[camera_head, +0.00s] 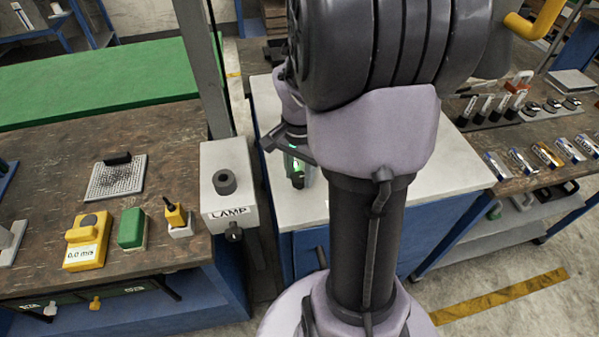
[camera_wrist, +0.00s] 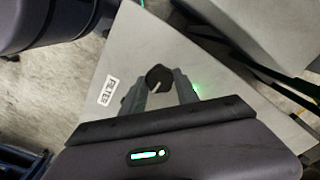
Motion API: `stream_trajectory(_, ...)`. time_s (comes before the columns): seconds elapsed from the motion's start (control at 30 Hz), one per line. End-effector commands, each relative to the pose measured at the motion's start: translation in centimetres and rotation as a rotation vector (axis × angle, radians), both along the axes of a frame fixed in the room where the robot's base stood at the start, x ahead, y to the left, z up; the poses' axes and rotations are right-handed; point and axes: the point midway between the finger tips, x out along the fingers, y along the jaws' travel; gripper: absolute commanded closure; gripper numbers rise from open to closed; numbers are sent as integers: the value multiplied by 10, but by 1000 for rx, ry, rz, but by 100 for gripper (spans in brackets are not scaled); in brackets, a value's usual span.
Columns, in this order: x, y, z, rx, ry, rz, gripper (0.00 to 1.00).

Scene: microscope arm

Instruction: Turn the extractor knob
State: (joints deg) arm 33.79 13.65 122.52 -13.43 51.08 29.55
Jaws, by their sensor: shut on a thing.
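In the wrist view, a round black knob (camera_wrist: 158,75) with a pale pointer line stands on a light grey panel (camera_wrist: 125,62). A white label (camera_wrist: 109,90) beside it reads "FILTER". My gripper (camera_wrist: 161,87) is shut on this knob, one finger on each side. No label reading "extractor" shows in either view. In the head view, my gripper (camera_head: 297,180) is low at the left of my arm, over the pale top of a blue cabinet. My arm hides much of that top, and the knob cannot be made out there.
A grey box (camera_head: 217,160) labelled "LAMP", with a dark knob (camera_head: 224,182) on top, stands left of my gripper. A brown bench (camera_head: 60,180) with yellow and green devices lies further left. Another bench at the right holds tools and batteries (camera_head: 545,155).

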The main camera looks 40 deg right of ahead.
Motion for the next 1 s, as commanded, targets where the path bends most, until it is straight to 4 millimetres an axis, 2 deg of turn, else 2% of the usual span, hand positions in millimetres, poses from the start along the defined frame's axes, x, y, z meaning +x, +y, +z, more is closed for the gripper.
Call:
stream_trajectory(0.47,1,0,1,-1,-1,-12,100)
stream_trajectory(0.5,1,0,1,-1,-2,-12,57)
stream_trajectory(0.6,0,0,1,-1,-1,-11,41)
stream_trajectory(0.87,0,0,1,-1,0,-11,41)
stream_trajectory(0.93,0,0,5,-1,-1,-10,41)
stream_trajectory(1.0,1,0,18,-2,-1,-10,41)
